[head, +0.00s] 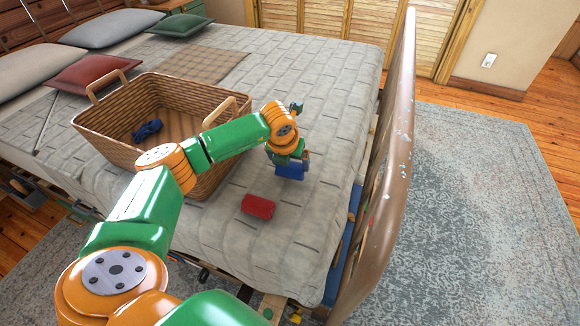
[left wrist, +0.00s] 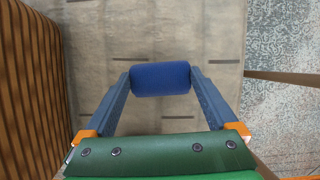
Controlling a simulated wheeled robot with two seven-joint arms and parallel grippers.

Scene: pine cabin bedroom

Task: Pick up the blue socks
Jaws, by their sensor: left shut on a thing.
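The blue socks (head: 289,171) are a rolled bundle near the foot end of the bed. My left gripper (head: 291,160) is shut on them, and in the left wrist view the blue bundle (left wrist: 160,79) sits between the two fingertips. The grey bedcover shows beneath them; I cannot tell whether they touch it. A red rolled bundle (head: 259,206) lies on the bedcover nearer to me. A dark blue item (head: 148,130) lies inside the wicker basket. My right gripper is not in view.
The wicker basket (head: 110,143) stands on the bed (head: 320,75), left of my left gripper. The wooden footboard (head: 389,150) rises to the right. Pillows lie at the far left. Bare bedcover surrounds the red bundle. A rug (head: 490,200) covers the floor at right.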

